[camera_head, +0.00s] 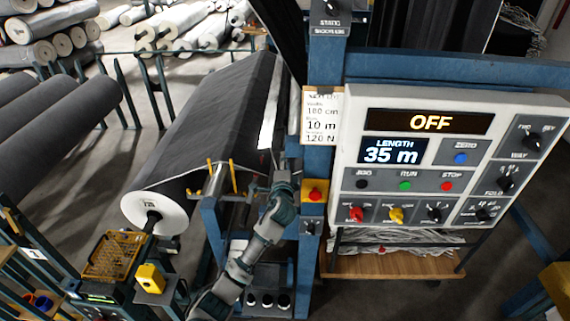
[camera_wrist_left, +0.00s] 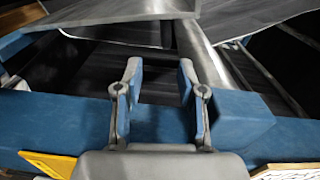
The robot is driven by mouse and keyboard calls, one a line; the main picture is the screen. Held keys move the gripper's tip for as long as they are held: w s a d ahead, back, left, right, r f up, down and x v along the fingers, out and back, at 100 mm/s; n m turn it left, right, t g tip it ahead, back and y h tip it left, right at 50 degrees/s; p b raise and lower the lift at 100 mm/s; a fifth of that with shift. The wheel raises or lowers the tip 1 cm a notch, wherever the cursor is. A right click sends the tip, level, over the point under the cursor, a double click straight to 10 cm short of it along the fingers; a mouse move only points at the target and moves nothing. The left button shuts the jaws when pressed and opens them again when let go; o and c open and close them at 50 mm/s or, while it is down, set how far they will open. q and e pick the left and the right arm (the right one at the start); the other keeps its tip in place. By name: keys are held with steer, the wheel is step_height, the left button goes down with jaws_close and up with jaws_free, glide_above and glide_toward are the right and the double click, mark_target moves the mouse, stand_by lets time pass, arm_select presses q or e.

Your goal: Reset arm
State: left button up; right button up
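My left arm comes up from the bottom of the head view. Its gripper (camera_head: 283,165) is raised beside the blue post, just left of the red button box. In the left wrist view the gripper (camera_wrist_left: 160,75) has its two fingers apart with nothing between them. A blue beam (camera_wrist_left: 65,120) lies just beyond and below the fingers. My right gripper is in neither view.
A control panel (camera_head: 450,155) reads OFF and 35 m. The red button box (camera_head: 315,194) is on the blue post (camera_head: 327,80). A large dark roll (camera_head: 205,130) lies at the left. A wooden shelf (camera_head: 390,264) stands below the panel.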

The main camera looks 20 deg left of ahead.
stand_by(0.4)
arm_select(q)
steer(key=s+f+n+g+h, duration=0.1)
steer(key=s+f+n+g, duration=0.25)
steer(key=s+f, duration=0.85)
steer(key=s+f+n+g+h, duration=0.1)
steer(key=s+f+n+g, duration=0.25)
steer(key=s+f, duration=0.85)
steer(key=s+f+n+g+h, duration=0.1)
steer(key=s+f+n+g, duration=0.3)
steer(key=s, duration=0.9)
steer(key=s+f+n+g+h, duration=0.1)
steer(key=s+f+g, duration=0.35)
steer(key=s, duration=0.85)
step_height(320, 180, down, 27)
steer(key=s+b, duration=0.2)
steer(key=s+a+f+g, duration=0.1)
steer(key=s+a+f, duration=0.1)
steer(key=s+f, duration=1.5)
step_height(320, 180, down, 2)
steer(key=shift+s+a+f+b, duration=0.15)
steer(key=shift+s+a+b, duration=0.2)
steer(key=shift+s+b, duration=0.1)
